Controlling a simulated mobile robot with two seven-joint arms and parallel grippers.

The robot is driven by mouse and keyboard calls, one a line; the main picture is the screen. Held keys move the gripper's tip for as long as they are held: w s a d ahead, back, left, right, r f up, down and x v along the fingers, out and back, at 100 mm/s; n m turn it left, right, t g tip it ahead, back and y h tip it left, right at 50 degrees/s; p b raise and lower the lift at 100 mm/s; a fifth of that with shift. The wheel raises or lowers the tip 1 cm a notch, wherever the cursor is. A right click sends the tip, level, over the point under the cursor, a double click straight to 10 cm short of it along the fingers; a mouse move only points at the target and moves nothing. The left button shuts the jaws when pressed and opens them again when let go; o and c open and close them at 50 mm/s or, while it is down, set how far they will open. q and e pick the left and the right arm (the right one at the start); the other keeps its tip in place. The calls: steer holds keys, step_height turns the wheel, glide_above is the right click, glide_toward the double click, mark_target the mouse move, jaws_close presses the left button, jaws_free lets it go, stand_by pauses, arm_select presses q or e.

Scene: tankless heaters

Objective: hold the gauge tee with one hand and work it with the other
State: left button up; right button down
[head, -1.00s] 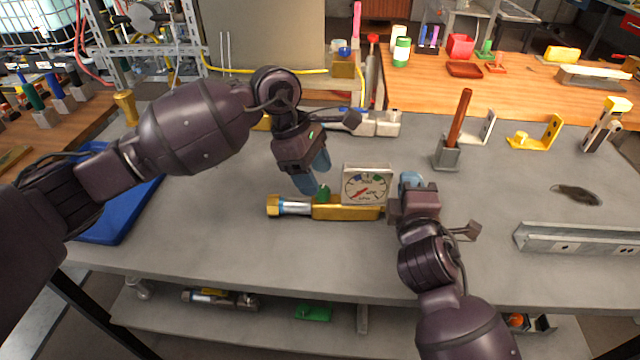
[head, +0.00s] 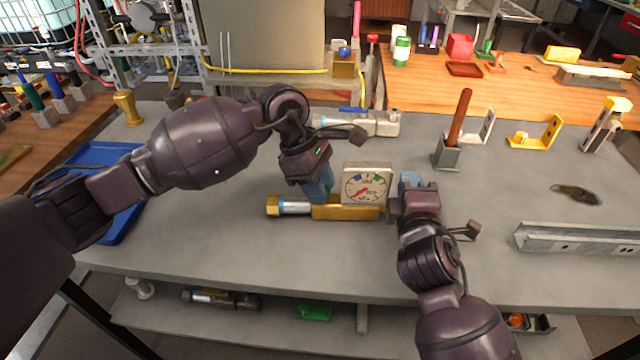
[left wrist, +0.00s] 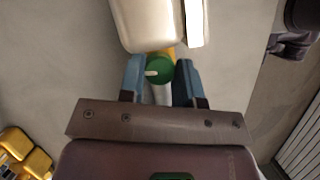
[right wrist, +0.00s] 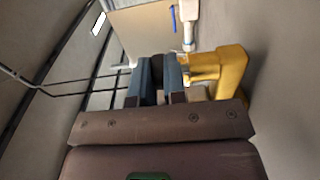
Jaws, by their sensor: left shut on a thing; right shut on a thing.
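My left gripper (head: 320,192) comes down just left of the gauge. In the left wrist view its blue fingers are shut on the green knob (left wrist: 158,70) of the tee; the head view hides the knob. My right gripper (head: 408,184) is shut on the tee's right end; in the right wrist view the yellow body (right wrist: 228,70) shows beside its fingers, and the gripped part is mostly hidden.
A metal valve piece (head: 372,123) lies behind the tee. A grey block with a brown handle (head: 459,120) stands back right, near yellow brackets (head: 540,135). A grey rail (head: 580,240) lies at right. A blue tray (head: 125,222) is at left. The bench front is clear.

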arm_select(q)
steer(key=shift+n+t, duration=0.3)
steer(key=shift+n, duration=0.5)
steer(key=o, duration=0.9)
steer(key=shift+o, duration=0.2)
steer(key=v, duration=1.2)
arm_select(e)
steer(key=c, duration=1.1)
jaws_free()
